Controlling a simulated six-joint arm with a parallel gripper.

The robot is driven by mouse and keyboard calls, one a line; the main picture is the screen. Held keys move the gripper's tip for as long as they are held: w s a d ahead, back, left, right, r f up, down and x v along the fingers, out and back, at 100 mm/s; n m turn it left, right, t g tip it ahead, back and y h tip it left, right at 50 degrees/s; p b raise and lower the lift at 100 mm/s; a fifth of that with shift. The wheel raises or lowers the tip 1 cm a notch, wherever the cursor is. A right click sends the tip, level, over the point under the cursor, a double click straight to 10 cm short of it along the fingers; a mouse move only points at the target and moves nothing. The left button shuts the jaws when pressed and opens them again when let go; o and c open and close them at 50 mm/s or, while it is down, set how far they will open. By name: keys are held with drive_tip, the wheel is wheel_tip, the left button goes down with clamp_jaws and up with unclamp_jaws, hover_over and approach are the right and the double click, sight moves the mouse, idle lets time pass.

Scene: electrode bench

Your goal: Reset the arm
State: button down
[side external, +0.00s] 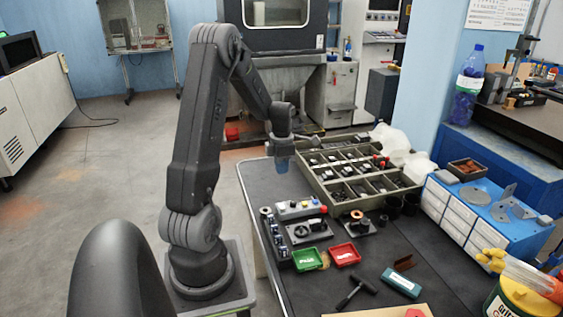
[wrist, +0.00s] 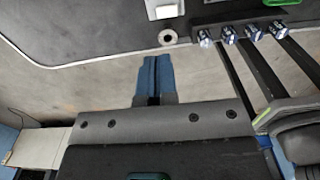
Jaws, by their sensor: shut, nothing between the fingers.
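My gripper (side external: 282,164) hangs at the end of my raised arm, pointing down, above the far left part of the dark bench (side external: 372,262). Its blue fingers are together with nothing between them. In the wrist view the two blue fingers (wrist: 150,62) lie side by side, shut, with the bench's edge and the floor beyond them. The gripper is apart from the things on the bench.
A compartment tray (side external: 318,188) of small parts stands right of my gripper. Nearer are a grey box with a red knob (side external: 298,210), a green bin (side external: 306,260), a red bin (side external: 344,247) and a rack of several cylinders (side external: 273,235). A blue drawer cabinet (side external: 470,215) stands at right.

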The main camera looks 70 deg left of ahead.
drive_tip(key=shift+a+r, duration=0.15)
drive_tip(key=shift+r, duration=0.75)
